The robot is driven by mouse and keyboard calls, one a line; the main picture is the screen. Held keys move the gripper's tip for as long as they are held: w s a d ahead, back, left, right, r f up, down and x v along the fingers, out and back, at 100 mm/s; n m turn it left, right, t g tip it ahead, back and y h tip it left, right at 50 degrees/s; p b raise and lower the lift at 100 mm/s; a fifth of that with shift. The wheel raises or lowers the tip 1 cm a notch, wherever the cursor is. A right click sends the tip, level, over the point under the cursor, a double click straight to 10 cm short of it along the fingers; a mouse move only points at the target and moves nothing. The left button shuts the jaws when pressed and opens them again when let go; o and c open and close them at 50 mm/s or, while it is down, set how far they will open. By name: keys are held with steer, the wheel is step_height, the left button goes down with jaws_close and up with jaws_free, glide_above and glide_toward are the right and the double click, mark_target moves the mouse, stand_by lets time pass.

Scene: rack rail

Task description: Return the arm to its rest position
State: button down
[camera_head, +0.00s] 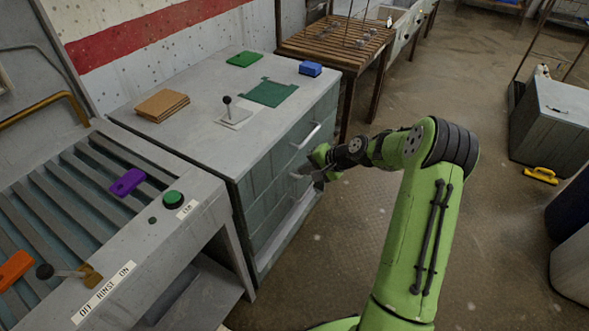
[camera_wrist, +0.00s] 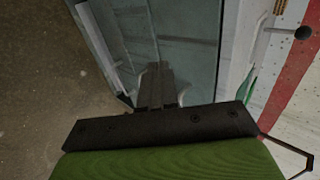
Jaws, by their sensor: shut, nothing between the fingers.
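My green arm (camera_head: 410,240) reaches out over the floor toward the front of the grey cabinet (camera_head: 262,180). My gripper (camera_head: 319,178) is at the cabinet's drawer fronts, close to a lower bar handle (camera_head: 297,175). I cannot tell if it touches the handle. In the wrist view, my gripper's dark fingers (camera_wrist: 156,84) are together with nothing between them, in front of the grey-green cabinet face (camera_wrist: 180,45). Part of the drawer fronts is hidden behind my gripper.
The cabinet top holds a brown board stack (camera_head: 162,105), a small lever (camera_head: 228,108), green mats (camera_head: 270,93) and a blue block (camera_head: 310,68). A slatted roller bench (camera_head: 150,150) stands left. A yellow item (camera_head: 540,175) lies on the floor right; the floor between is clear.

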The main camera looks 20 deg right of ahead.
steer(key=s+a+r+n+g+h+p, duration=0.15)
steer(key=s+a+r+n, duration=0.3)
steer(key=s+r, duration=0.45)
steer(key=s+a+r+n+g+h+p, duration=0.1)
steer(key=s+a+r+n+h+p, duration=0.2)
steer(key=s+a+r, duration=0.55)
steer(key=s+d+r+n+p, duration=0.1)
steer(key=s+r, duration=0.3)
steer(key=s, duration=0.4)
steer(key=s+r+n+h+p, duration=0.1)
steer(key=s+r+n+p, duration=0.1)
steer(key=s+r, duration=0.3)
steer(key=s, duration=0.3)
steer(key=shift+s+d+r+t, duration=0.2)
steer(key=shift+d+r+t, duration=0.05)
steer(key=shift+d+t, duration=0.15)
